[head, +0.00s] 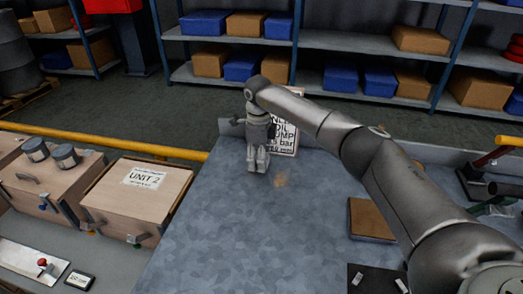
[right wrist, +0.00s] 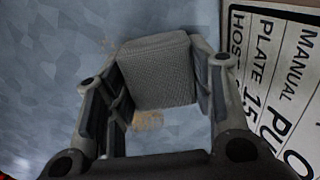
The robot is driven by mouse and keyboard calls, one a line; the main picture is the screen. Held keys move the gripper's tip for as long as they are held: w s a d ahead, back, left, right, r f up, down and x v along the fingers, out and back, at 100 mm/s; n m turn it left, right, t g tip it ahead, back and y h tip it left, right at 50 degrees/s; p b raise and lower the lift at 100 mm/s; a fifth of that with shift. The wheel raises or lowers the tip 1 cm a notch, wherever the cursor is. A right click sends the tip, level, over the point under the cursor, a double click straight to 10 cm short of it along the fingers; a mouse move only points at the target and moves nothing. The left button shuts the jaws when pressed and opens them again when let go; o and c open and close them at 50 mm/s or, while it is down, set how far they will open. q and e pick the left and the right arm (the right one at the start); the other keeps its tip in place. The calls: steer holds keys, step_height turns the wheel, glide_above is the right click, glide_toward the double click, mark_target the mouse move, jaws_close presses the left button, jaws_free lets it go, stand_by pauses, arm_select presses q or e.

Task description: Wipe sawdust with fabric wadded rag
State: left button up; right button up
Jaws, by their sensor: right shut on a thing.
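My right gripper (head: 257,160) is above the far part of the grey metal bench top (head: 210,235), in front of a sign. In the right wrist view its fingers (right wrist: 160,90) are shut on a grey woven rag (right wrist: 155,70), which looks like a wadded block. A small tan patch of sawdust (head: 281,180) lies on the bench just right of the gripper. In the right wrist view a tan patch (right wrist: 148,120) shows below the rag, between the fingers. Whether the rag touches the bench is unclear. My left gripper is not in view.
A white sign with black lettering (head: 284,135) stands behind the gripper. A wooden box marked UNIT 2 (head: 138,200) stands left of the bench. The bench's front middle is clear.

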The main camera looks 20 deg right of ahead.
mark_target(252, 186)
steer(key=shift+s+a, duration=0.2)
steer(key=shift+s, duration=0.25)
steer(key=shift+s+a+f+p, duration=0.1)
steer(key=shift+s+a+p, duration=0.2)
steer(key=shift+p, duration=0.1)
steer(key=shift+s+a+p, duration=0.4)
steer(key=shift+s+p, duration=0.2)
steer(key=shift+p, duration=0.25)
steer(key=shift+s+a+p, duration=0.55)
steer(key=shift+s+p, duration=0.05)
steer(key=shift+s, duration=0.15)
steer(key=shift+s+a+r+p, duration=0.25)
steer(key=shift+s+a+p, duration=0.5)
steer(key=shift+s+p, duration=0.15)
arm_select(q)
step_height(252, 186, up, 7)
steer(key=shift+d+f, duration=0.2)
arm_select(e)
steer(key=shift+s+a, duration=0.4)
steer(key=shift+s, duration=0.1)
arm_select(q)
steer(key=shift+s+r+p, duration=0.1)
steer(key=shift+p, duration=0.2)
arm_select(e)
step_height(252, 186, up, 6)
steer(key=p, duration=0.3)
steer(key=shift+f, duration=0.15)
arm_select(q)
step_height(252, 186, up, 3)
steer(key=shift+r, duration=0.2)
